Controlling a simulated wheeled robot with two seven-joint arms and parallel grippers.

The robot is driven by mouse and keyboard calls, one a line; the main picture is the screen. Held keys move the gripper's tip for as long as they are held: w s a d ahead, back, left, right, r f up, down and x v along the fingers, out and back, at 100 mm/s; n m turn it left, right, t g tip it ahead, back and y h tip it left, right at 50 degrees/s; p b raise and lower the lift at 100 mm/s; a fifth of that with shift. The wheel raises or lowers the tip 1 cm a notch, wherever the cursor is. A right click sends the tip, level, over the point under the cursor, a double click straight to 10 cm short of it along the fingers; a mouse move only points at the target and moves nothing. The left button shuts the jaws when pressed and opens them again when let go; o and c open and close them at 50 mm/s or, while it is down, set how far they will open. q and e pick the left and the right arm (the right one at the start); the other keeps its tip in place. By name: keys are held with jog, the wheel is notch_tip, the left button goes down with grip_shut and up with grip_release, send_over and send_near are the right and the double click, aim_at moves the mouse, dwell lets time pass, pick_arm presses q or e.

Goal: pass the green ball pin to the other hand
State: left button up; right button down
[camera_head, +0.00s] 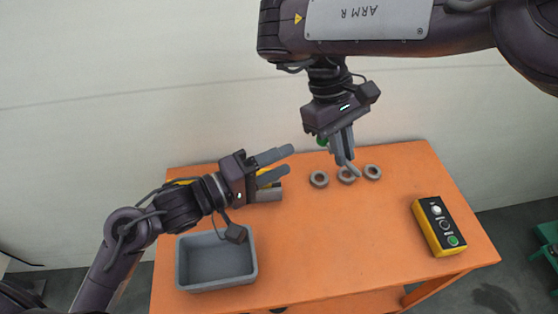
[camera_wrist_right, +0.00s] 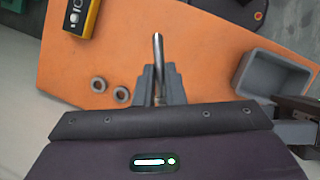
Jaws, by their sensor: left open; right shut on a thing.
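The green ball pin shows its green ball (camera_head: 322,141) beside my right gripper (camera_head: 346,158) in the head view. My right gripper is shut on the pin and points down above the back of the table. In the right wrist view, the pin's bare metal shaft (camera_wrist_right: 158,55) sticks out beyond the right gripper's fingers (camera_wrist_right: 159,84); the ball is hidden there. My left gripper (camera_head: 287,172) is open, to the left of the right gripper and apart from the pin, its fingers pointing right.
Grey rings (camera_head: 319,179) (camera_head: 373,172) lie on the orange table (camera_head: 340,245) below the right gripper. A grey bin (camera_head: 216,287) stands front left. A yellow and black button box (camera_head: 438,228) lies at right. A yellow thing is partly hidden behind my left arm. The table's middle is clear.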

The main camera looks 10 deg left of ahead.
aim_at(325, 142)
jog(key=shift+a, duration=0.1)
pick_arm(q)
jog(key=x, duration=1.2)
jog(key=shift+r, duration=0.25)
jog(key=shift+d, duration=0.1)
grip_shut()
pick_arm(e)
jog(key=c, duration=1.4)
grip_release()
jog(key=shift+c, duration=0.2)
jog(key=shift+w, duration=0.1)
